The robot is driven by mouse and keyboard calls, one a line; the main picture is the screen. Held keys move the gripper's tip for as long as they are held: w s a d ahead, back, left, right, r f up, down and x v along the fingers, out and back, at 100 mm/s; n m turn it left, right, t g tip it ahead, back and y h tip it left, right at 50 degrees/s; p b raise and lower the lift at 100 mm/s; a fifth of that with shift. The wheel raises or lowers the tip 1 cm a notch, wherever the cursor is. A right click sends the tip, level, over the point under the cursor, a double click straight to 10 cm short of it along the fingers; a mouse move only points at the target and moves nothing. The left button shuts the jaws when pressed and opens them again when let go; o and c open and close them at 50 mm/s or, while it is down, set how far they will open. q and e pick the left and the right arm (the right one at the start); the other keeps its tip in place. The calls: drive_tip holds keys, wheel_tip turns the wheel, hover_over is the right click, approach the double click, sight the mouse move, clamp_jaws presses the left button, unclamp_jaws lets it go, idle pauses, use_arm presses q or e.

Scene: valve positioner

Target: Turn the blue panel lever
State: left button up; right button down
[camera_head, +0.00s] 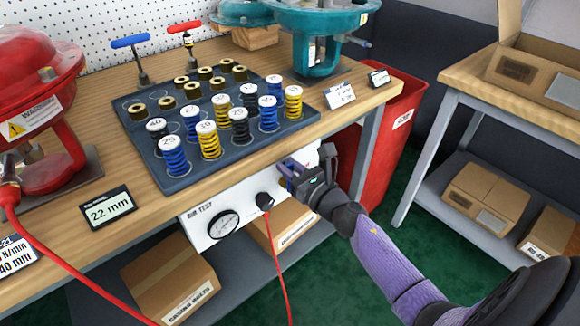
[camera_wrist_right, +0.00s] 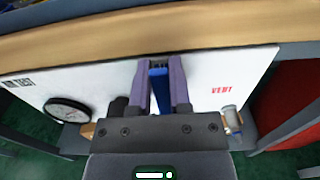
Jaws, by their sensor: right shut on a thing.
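The blue panel lever (camera_wrist_right: 159,88) sits on the white test panel (camera_wrist_right: 100,83) under the bench's front edge. In the right wrist view it stands upright in the picture between the two purple fingers of my right gripper (camera_wrist_right: 160,78). In the head view my right gripper (camera_head: 289,171) is at the right part of the panel (camera_head: 200,238), its fingers shut on the lever, which is mostly hidden there. Red "VENT" lettering (camera_wrist_right: 222,90) is right of the fingers. My left gripper is not in view.
A pressure gauge (camera_head: 223,224) and a black fitting with a red hose (camera_head: 265,201) are left of my gripper. A tray of springs (camera_head: 180,177) stands on the bench above. A red bin (camera_head: 385,145) is to the right. A brass-like fitting (camera_wrist_right: 231,118) shows beside the gripper.

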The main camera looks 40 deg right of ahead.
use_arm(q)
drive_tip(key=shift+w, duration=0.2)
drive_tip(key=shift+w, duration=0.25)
